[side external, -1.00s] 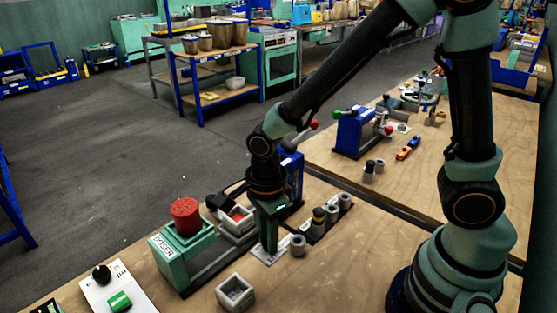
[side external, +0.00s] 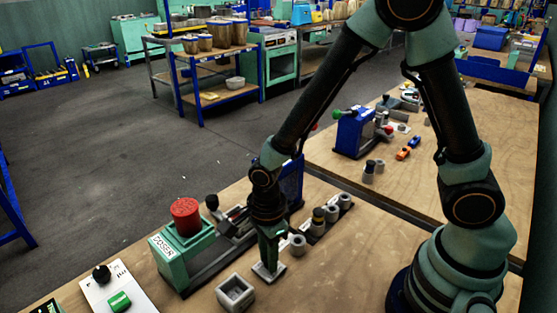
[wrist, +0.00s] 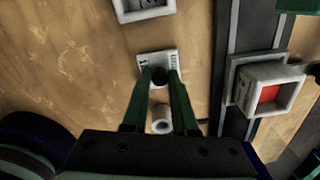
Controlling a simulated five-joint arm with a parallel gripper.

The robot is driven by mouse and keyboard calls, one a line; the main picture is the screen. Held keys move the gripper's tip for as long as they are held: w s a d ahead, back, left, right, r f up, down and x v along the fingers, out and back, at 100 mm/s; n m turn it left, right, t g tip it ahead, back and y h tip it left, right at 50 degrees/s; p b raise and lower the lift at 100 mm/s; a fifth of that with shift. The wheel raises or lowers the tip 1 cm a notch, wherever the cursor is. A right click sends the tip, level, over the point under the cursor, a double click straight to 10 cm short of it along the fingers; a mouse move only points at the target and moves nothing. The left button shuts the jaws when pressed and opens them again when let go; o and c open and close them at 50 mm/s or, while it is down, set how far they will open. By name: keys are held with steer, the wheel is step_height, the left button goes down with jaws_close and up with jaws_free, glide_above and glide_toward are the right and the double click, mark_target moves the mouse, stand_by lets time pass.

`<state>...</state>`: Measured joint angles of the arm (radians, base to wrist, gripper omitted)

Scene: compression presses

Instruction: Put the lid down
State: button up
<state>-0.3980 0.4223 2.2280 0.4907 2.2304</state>
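The lid (wrist: 146,66) is a small pale grey plate with a black knob. In the wrist view the knob sits between my two fingertips (wrist: 161,76), and the fingers look closed on it. In the side view my gripper (side external: 268,265) points down, with the lid's flat plate (side external: 276,277) at its tips, close over the bench. I cannot tell whether the plate touches the wood. The square grey box with red inside (wrist: 268,92) lies to the right in the wrist view, apart from the lid.
An empty grey square box (side external: 235,292) stands just left of my gripper. A grey cylinder (side external: 298,245) is close to its right, with a row of cylinders (side external: 332,207) beyond. A green press with a red top (side external: 186,217) stands at left. Bare wood lies at right.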

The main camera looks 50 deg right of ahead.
steer(key=o, duration=0.4)
step_height(320, 180, up, 12)
steer(key=shift+s+d+r+n+t, duration=0.35)
steer(key=shift+d+r+n+t, duration=0.6)
steer(key=shift+d+r+n, duration=1.8)
steer(key=shift+s+d+r+n+t, duration=0.3)
steer(key=shift+d+r+n+t, duration=0.9)
steer(key=shift+n, duration=3.05)
steer(key=shift+s+d+r+n+t, duration=0.5)
steer(key=shift+d+r+n, duration=1.05)
steer(key=shift+d+n, duration=1.45)
steer(key=shift+w+a+n, duration=0.15)
steer(key=shift+a+n, duration=0.35)
steer(key=shift+a, duration=0.05)
